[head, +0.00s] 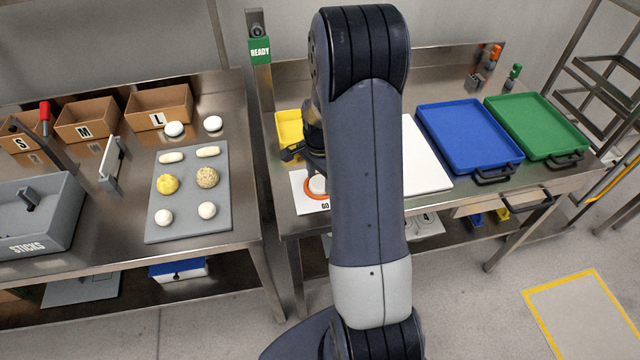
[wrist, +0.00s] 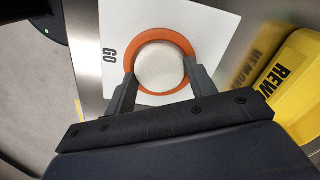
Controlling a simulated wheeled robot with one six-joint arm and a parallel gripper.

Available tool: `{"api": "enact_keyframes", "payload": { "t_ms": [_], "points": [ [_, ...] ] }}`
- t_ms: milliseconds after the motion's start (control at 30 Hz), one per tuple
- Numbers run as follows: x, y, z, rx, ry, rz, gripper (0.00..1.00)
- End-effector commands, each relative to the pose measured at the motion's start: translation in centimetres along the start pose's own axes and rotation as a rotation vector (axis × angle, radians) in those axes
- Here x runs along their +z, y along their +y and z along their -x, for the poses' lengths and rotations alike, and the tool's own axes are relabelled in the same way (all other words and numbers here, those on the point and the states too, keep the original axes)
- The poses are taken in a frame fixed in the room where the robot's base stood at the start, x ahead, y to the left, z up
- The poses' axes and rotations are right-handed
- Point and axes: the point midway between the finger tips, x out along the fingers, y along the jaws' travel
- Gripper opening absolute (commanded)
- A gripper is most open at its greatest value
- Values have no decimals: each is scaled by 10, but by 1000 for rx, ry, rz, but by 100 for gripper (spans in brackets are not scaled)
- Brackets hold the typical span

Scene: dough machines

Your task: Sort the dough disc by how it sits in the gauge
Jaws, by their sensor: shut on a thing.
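The pale dough disc (wrist: 158,62) shows in the wrist view inside the outline of the orange ring of the gauge (wrist: 179,38). Orange shows around much of the disc; I cannot tell whether it lies flat in the ring or just above it. My gripper (wrist: 160,72) is shut on the disc, one finger at each side. The gauge's white plate (wrist: 116,22) is marked GO. In the head view the gauge ring (head: 318,197) is partly hidden by my arm, and my gripper (head: 316,177) is over it.
A yellow rework bin (wrist: 296,85) stands beside the gauge. A white board (head: 425,160), a blue tray (head: 470,135) and a green tray (head: 537,125) lie to the right. The left table holds a grey board (head: 188,228) with dough pieces and S, M, L boxes (head: 88,120).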

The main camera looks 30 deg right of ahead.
Motion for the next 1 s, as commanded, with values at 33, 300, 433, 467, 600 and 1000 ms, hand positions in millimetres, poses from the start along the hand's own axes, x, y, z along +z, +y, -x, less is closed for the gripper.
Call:
{"api": "enact_keyframes", "payload": {
  "t_ms": [33, 300, 433, 467, 600, 1000],
  "points": [
    [0, 0, 0, 0, 0, 0, 36],
    [0, 0, 2, 0, 0, 0, 31],
    [0, 0, 5, -1, 0, 0, 31],
    [0, 0, 6, -1, 0, 0, 31],
    [0, 0, 8, -1, 0, 0, 31],
    [0, 0, 14, 0, 0, 0, 31]
  ]
}}
